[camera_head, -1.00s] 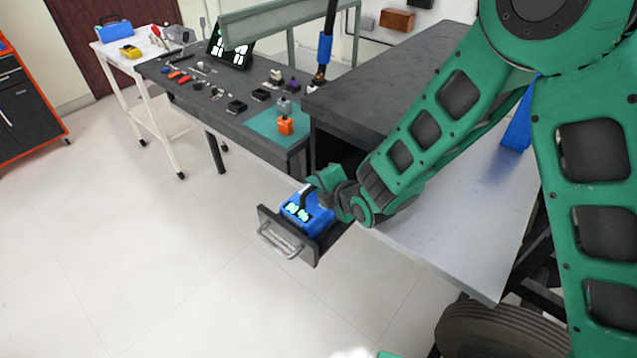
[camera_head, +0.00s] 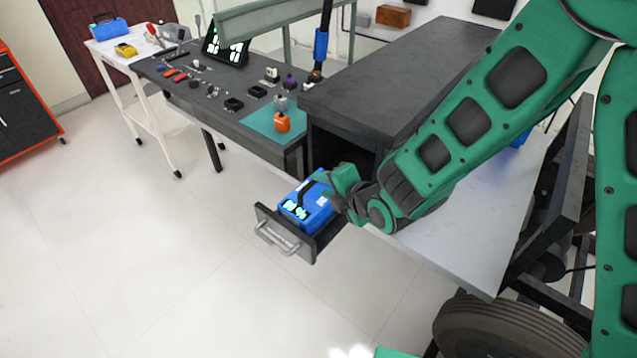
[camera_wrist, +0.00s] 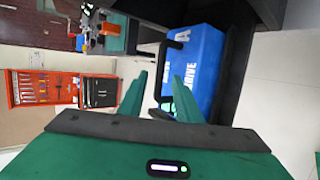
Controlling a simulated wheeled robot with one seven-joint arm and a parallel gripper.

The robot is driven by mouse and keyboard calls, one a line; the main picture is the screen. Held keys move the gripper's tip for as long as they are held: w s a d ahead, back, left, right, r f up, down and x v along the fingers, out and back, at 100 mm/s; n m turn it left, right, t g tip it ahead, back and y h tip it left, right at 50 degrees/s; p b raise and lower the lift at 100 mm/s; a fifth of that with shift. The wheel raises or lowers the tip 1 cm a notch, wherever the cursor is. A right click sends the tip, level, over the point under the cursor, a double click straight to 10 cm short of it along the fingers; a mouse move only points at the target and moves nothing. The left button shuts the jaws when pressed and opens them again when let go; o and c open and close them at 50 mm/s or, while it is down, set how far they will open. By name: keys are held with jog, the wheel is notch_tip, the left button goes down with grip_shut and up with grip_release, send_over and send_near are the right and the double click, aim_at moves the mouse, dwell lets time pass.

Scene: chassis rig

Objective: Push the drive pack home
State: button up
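The blue drive pack (camera_head: 307,206), with glowing panels on its front and a dark handle on top, sits in a pulled-out drawer (camera_head: 282,240) with a metal pull handle. In the wrist view the pack (camera_wrist: 203,62) shows its "DRIVE" lettering. My gripper (camera_head: 325,180) is at the pack's right rear in the head view. In the wrist view my gripper (camera_wrist: 162,78) has its two green fingers apart, with the pack's dark handle seen between or just beyond them; contact cannot be told. How deep the pack sits is hidden.
The drawer juts out below a dark-topped bench (camera_head: 385,75) over open floor. A grey workbench (camera_head: 205,85) with small parts, a green mat (camera_head: 268,130) and an orange item (camera_head: 282,123) stands behind left. A pale table surface (camera_head: 450,235) lies under my arm.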

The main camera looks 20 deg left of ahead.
jog(key=shift+v, duration=2.9)
jog(key=shift+w+d, duration=0.1)
jog(key=w+d+r+m+h, duration=0.1)
jog(key=w+d+m+h, duration=0.1)
jog(key=d+m, duration=0.35)
jog(key=w+d+r+m+h, duration=0.1)
jog(key=w+d+m+h, duration=0.1)
jog(key=d, duration=0.7)
jog(key=w+d+r+m+h, duration=0.1)
jog(key=w+d+m+h, duration=0.15)
jog(key=d, duration=0.55)
jog(key=s+d+r+m+g+h, duration=0.1)
jog(key=s+d+m, duration=0.2)
jog(key=d+m, duration=0.45)
jog(key=s+d+r+m+g+h, duration=0.2)
jog(key=s+d+m, duration=0.15)
jog(key=d, duration=0.75)
jog(key=s+d+r+m+g, duration=0.1)
jog(key=s+d+m, duration=0.2)
jog(key=s+m, duration=0.2)
jog(key=s+d+r+m+g, duration=0.2)
jog(key=s+d+m, duration=0.2)
jog(key=s, duration=0.5)
jog(key=s+d+r+m+g+y, duration=0.1)
jog(key=s+d+m, duration=0.3)
jog(key=s+m, duration=0.2)
jog(key=shift+s+r+g, duration=0.35)
jog(key=shift+s+g, duration=0.05)
jog(key=shift+s, duration=0.05)
